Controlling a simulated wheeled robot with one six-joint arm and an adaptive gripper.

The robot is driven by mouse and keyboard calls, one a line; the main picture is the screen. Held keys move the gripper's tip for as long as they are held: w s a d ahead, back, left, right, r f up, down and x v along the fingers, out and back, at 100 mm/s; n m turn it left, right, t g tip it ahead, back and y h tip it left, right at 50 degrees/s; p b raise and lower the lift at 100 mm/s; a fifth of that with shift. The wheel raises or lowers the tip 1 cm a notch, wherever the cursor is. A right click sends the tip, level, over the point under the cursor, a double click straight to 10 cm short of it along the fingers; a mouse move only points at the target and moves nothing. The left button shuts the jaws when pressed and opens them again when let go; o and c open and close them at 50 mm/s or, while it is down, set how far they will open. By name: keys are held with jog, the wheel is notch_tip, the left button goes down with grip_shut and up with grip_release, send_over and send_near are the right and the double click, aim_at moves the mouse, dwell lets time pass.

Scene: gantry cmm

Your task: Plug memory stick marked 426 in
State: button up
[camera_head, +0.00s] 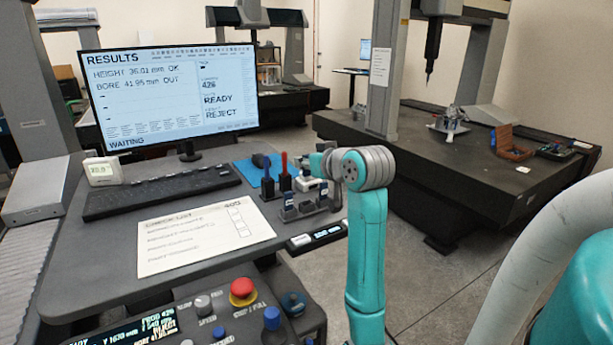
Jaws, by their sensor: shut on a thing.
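My gripper (314,178) is at the right end of the desk, seen from behind and partly hidden by my wrist. It is shut on a small pale piece (308,184), probably a memory stick; no marking on it can be read. The piece is just above or at a dark grey holder (290,213); I cannot tell whether they touch. The monitor (170,95) shows 426, READY, REJECT and WAITING. I cannot make out a socket.
A keyboard (160,190), a paper checklist (205,236) and a small display box (318,236) lie around. A control panel with a red stop button (243,290) is in front.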

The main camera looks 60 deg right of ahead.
jog(key=shift+r, duration=0.55)
jog(key=shift+r, duration=0.1)
jog(key=shift+r, duration=1.7)
